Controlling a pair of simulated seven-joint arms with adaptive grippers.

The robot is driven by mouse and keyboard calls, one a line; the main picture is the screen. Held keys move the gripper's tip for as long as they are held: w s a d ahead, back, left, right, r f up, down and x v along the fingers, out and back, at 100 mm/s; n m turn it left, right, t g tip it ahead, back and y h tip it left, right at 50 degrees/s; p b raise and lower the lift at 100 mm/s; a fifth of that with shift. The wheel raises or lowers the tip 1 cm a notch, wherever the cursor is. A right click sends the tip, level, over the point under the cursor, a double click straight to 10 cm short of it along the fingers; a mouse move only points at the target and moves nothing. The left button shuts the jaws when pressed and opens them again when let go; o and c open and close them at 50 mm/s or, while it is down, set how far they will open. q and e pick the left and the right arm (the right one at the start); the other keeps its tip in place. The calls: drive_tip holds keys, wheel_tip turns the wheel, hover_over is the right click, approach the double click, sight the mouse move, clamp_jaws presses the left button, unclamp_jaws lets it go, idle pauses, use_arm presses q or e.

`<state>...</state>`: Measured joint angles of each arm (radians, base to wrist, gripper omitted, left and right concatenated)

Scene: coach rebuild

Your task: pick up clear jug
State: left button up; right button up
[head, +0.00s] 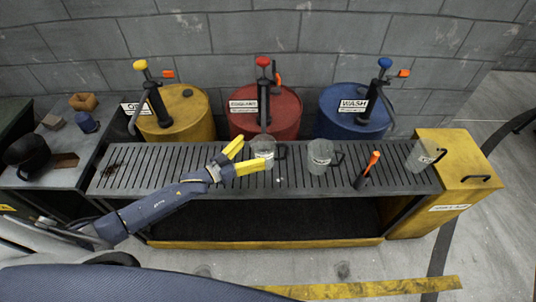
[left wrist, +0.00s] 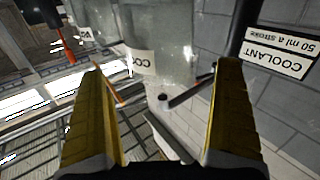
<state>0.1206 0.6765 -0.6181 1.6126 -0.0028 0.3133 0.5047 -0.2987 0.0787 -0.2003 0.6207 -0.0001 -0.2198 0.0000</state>
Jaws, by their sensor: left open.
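Several clear jugs with dark handles stand on the slatted bench: one (head: 263,149) in front of the red drum, one (head: 319,155) to its right, and one (head: 419,157) near the right end that looks tilted. My left gripper (head: 249,155) has its yellow fingers spread on the left side of the first jug. In the left wrist view, a clear jug (left wrist: 160,55) with a white label partly reading "CO" shows ahead between the open fingers (left wrist: 163,72). I cannot tell whether the fingers touch it. My right gripper is not in view.
Yellow (head: 184,115), red (head: 277,112) and blue (head: 342,112) drums with pumps stand behind the slatted bench (head: 130,175). An orange-topped lever (head: 367,170) rises from the bench. A yellow box (head: 452,170) adjoins its right end. The left slats are mostly clear.

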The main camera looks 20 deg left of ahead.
sight(273, 138)
use_arm(q)
drive_tip(key=shift+x, duration=3.3)
drive_tip(key=c, duration=1.5)
drive_tip(key=shift+c, duration=0.5)
drive_tip(key=shift+r, duration=0.2)
